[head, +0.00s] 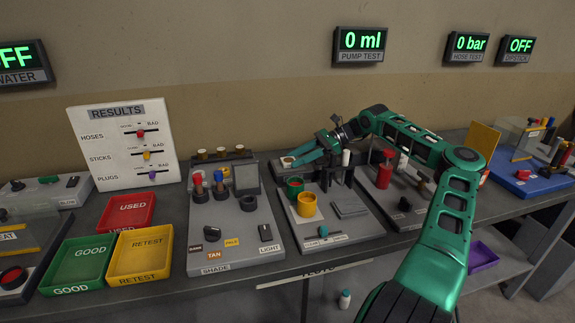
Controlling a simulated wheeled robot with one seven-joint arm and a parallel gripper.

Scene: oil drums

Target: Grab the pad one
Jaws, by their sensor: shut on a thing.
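My gripper (300,158) is at the end of my green arm, over the back left of the middle station. Its green fingers point left and are shut on a small pale piece (288,161) at their tips. The piece is small and partly covered, so I cannot tell whether it is a pad. Flat grey pads (349,205) lie on the front right of the same station's board. A pale flat sheet (304,222) lies under the yellow cup (307,204).
A green cup (294,187) stands behind the yellow cup. The shade board (235,245) with small bottles stands to the left. A red bottle (384,172) stands to the right. Used, good and retest trays (138,275) are at left. My arm crosses the front right of the bench.

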